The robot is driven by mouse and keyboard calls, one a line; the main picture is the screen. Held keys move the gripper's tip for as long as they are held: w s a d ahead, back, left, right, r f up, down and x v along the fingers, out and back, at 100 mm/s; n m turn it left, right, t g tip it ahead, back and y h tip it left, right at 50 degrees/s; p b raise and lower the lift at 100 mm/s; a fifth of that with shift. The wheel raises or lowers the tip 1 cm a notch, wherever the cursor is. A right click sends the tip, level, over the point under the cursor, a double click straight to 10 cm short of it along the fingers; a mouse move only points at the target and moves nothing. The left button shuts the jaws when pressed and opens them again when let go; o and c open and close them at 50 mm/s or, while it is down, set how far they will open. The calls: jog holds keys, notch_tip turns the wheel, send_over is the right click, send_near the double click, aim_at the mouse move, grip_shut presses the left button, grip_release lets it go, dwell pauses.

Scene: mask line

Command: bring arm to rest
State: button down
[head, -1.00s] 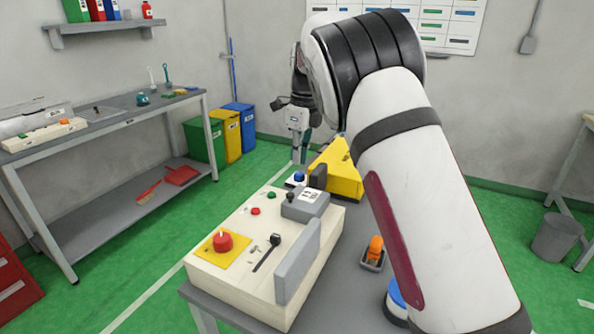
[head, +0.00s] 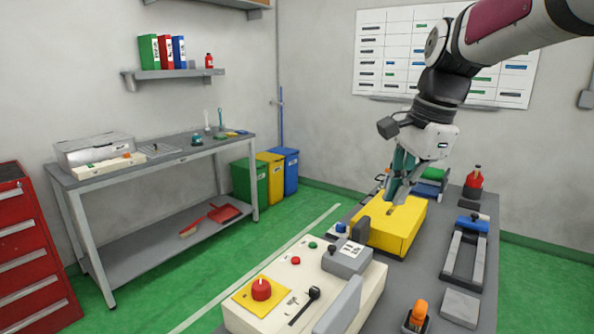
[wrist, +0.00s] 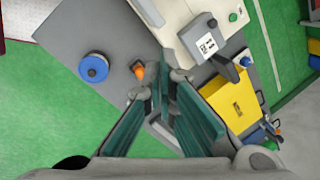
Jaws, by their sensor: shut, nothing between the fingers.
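My gripper (head: 393,200) hangs at the end of my arm, pointing down over the yellow box (head: 408,240) in the head view. Its teal fingers are closed together with nothing between them. In the wrist view my gripper (wrist: 166,92) shows its fingertips near the picture's middle, over the grey bench. The yellow box also shows in the wrist view (wrist: 224,103), right of the fingers. I cannot tell how far above the surface the fingertips are.
A cream control panel (head: 268,323) with a red button (head: 261,289) stands on the grey bench. An orange-handled item (head: 418,315) and a blue-topped clamp (head: 472,224) are to the right. Green floor (head: 160,285) is open at left.

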jog(key=s+f+n+t+h, duration=0.1)
jog(key=s+f+n, duration=0.2)
jog(key=s+n, duration=0.4)
jog(key=s+d+f+n+t+p, duration=0.1)
jog(key=s+f+n, duration=0.2)
jog(key=s, duration=1.6)
jog(key=n, duration=0.4)
jog(key=shift+s+d+f+n+h, duration=0.15)
jog(key=shift+f+n+h, duration=0.15)
jog(key=shift+h, duration=0.1)
jog(key=shift+r, duration=0.1)
